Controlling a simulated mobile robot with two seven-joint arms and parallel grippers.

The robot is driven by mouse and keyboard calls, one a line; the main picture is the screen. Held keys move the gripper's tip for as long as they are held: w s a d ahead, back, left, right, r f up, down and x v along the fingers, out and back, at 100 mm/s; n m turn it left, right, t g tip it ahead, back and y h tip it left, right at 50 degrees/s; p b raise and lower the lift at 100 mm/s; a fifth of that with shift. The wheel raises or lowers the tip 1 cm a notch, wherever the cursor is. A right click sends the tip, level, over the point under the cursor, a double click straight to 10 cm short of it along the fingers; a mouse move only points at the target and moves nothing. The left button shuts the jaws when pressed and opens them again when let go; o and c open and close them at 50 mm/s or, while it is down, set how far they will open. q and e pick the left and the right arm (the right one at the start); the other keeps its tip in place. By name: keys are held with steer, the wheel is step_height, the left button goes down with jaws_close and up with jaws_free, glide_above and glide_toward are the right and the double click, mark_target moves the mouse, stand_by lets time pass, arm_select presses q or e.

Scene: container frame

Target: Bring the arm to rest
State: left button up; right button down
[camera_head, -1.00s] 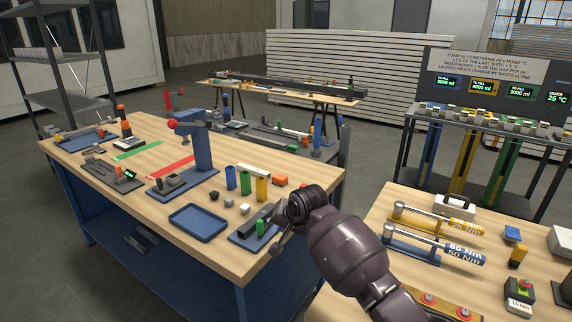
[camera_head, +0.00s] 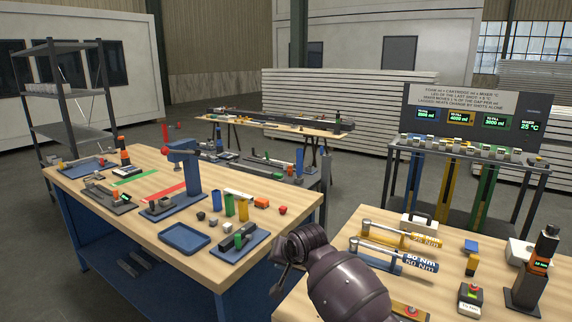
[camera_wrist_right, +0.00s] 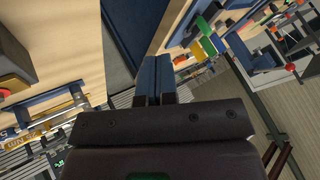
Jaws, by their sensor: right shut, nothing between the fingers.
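No object is touching the fingertips there. My left gripper is not in the head view.
The workbench carries a blue tray (camera_head: 185,237), a dark fixture on a blue plate (camera_head: 238,246) and a blue press (camera_head: 183,172). Floor shows between the tables.

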step_height(320, 180, up, 9)
steer(key=w+n+t+y, duration=0.2)
steer(key=n+t, duration=0.2)
steer(key=t, duration=0.1)
steer(key=s+d+f+t+h+b, duration=0.1)
steer(key=s+d+f+t+h, duration=0.1)
steer(key=s+d+f, duration=0.85)
steer(key=s+d+f+t+h, duration=0.1)
steer(key=s+d+f+h, duration=0.1)
steer(key=s+d+f, duration=0.85)
steer(key=s+d+f+g+h, duration=0.1)
steer(key=s+d+f, duration=0.2)
steer(key=s, duration=0.6)
steer(key=s+d+f+m+g+h, duration=0.1)
steer(key=s+d+f, duration=0.3)
steer(key=s, duration=0.6)
step_height(320, 180, down, 2)
steer(key=shift+s+d+f+m+g+b, duration=0.15)
steer(key=shift+f+m+g+b, duration=0.2)
steer(key=shift+g, duration=0.25)
